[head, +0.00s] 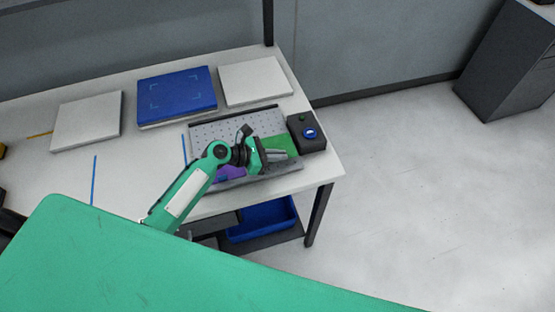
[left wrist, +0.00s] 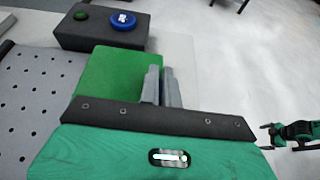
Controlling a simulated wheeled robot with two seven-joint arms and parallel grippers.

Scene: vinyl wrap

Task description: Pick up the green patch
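The green patch (head: 284,144) lies flat at the right end of the perforated plate on the table. It also shows in the left wrist view (left wrist: 115,78), beside and partly behind the fingers. My left gripper (head: 284,155) is over the right front part of the patch, and its fingers are together with nothing seen between them. In the left wrist view the left fingertips (left wrist: 161,72) are at the patch's right edge; whether they touch it I cannot tell. My right gripper (left wrist: 264,137) shows small at the right of the left wrist view, with its fingers apart and empty.
A black button box (head: 307,134) with a blue and a green button stands just right of the patch. A purple patch (head: 230,173) lies left of it, partly hidden by my arm. A blue panel (head: 176,94) and white panels lie behind. Open floor is on the right.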

